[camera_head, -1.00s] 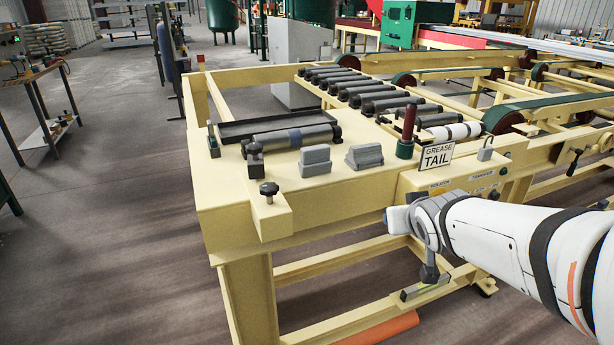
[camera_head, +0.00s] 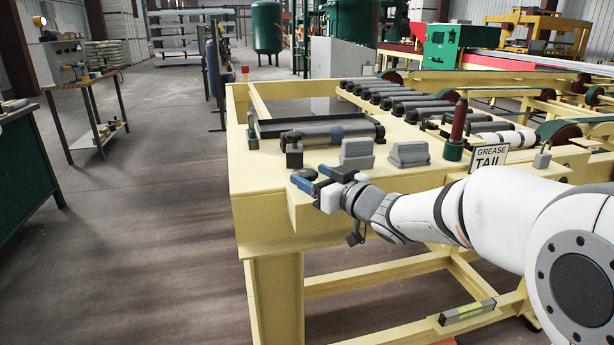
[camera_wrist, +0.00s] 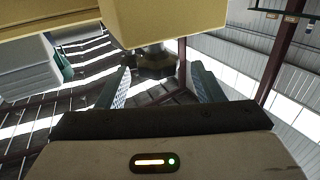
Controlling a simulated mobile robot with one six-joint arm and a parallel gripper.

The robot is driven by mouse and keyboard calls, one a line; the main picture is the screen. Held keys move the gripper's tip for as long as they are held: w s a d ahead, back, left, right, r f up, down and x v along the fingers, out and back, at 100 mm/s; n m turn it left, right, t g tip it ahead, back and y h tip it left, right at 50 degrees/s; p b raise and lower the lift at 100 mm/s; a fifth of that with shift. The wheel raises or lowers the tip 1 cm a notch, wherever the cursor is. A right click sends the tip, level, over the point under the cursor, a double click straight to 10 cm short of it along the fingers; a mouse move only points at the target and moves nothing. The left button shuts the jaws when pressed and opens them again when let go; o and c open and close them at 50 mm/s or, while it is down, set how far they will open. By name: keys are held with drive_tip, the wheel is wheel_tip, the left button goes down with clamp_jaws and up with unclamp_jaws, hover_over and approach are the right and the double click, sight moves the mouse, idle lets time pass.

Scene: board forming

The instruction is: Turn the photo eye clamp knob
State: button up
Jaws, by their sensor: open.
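The clamp knob (camera_head: 308,173) is a dark knob at the front left corner of the yellow machine table. My gripper (camera_head: 307,179) is at it, with blue-sided fingers open on either side, partly hiding it. In the wrist view the knob (camera_wrist: 151,63) is a dark lobed shape beneath a yellow block (camera_wrist: 165,20). There my gripper (camera_wrist: 162,85) has its fingers spread left and right, with the knob between them near the tips. I see gaps beside the knob, and I cannot tell any contact.
A small dark block (camera_head: 294,155) stands just behind the knob. Two grey blocks (camera_head: 357,153) (camera_head: 408,154) sit to its right. A roller (camera_head: 330,133) lies behind, and a red-handled post (camera_head: 457,122) and a sign (camera_head: 487,157) stand further right. Open floor lies left.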

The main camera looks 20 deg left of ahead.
drive_tip(key=shift+x, duration=1.25)
